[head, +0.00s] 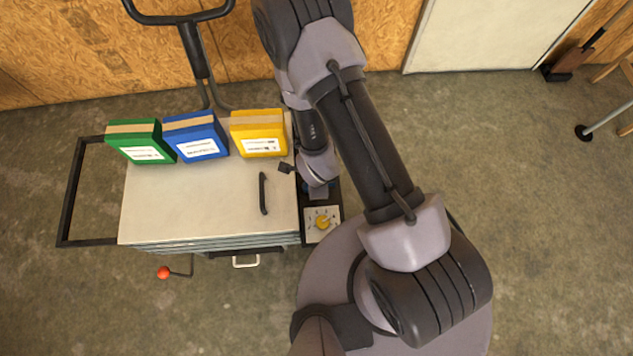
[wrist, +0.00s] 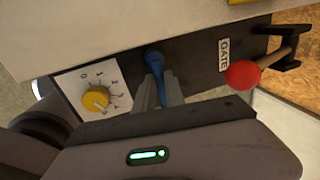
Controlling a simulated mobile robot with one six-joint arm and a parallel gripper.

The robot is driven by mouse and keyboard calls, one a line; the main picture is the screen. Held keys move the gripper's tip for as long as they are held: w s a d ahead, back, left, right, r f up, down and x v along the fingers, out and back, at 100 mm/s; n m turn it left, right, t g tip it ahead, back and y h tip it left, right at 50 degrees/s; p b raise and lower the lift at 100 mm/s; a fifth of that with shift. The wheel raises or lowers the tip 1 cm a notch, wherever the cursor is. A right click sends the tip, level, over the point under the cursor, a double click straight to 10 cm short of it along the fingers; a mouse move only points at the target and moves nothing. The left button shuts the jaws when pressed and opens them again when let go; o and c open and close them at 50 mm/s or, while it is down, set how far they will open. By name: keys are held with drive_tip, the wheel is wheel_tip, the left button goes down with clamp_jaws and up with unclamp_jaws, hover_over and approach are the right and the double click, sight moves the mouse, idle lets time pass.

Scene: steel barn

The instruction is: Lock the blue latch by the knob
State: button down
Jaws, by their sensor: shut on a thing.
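The blue latch (wrist: 155,63) is on the dark side panel of the cabinet, between a yellow dial knob and the GATE label. Its rounded end shows at the top in the wrist view, and its handle runs down between my fingers. My gripper (wrist: 161,92) is shut on this handle, whose lower part is partly hidden by the fingers. The yellow knob (wrist: 96,99) sits on a white numbered plate left of the latch; it also shows in the head view (head: 322,222). In the head view, my gripper (head: 318,192) is over the dark panel and mostly hides the latch.
A red-ball lever (wrist: 243,75) sticks out by the GATE label (wrist: 224,54), right of my gripper. The cabinet top (head: 200,205) carries green, blue and yellow binders and a black handle (head: 263,193). Another red ball (head: 163,272) juts out at the front.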

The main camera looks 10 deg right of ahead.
idle(0.4)
drive_tip(key=c, duration=1.7)
unclamp_jaws()
drive_tip(key=s+r+p, duration=0.3)
drive_tip(key=r+p, duration=0.4)
drive_tip(key=r, duration=1)
drive_tip(key=shift+s+p, duration=0.2)
drive_tip(key=shift+p, duration=0.15)
drive_tip(key=shift+a, duration=0.1)
